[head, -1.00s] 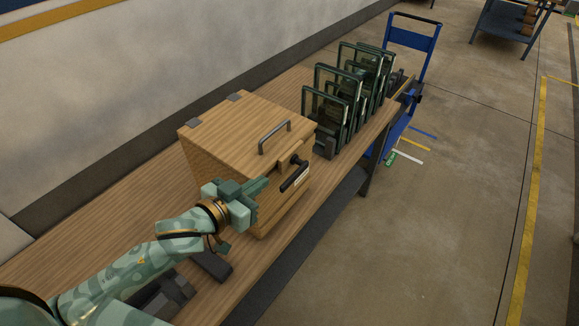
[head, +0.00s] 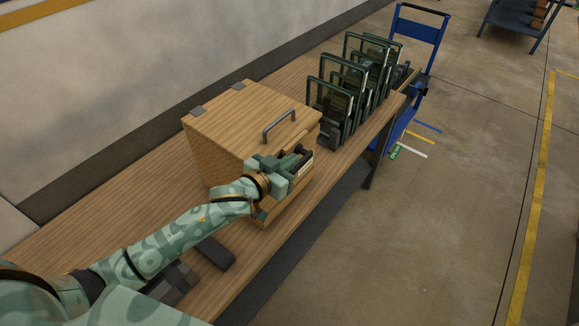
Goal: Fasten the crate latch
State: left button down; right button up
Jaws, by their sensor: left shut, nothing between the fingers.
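The wooden crate (head: 215,152) stands on the workbench with its lid (head: 235,115) down. My right gripper is not in view.
The wooden workbench (head: 110,195) runs diagonally, its front edge close to the crate. Several dark green framed panels (head: 335,100) stand in a rack behind the crate. Dark blocks (head: 215,252) lie under my left arm. A blue cart (head: 415,40) stands beyond the bench's far end.

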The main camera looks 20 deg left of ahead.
pick_arm(q)
jog(key=shift+f, duration=0.8)
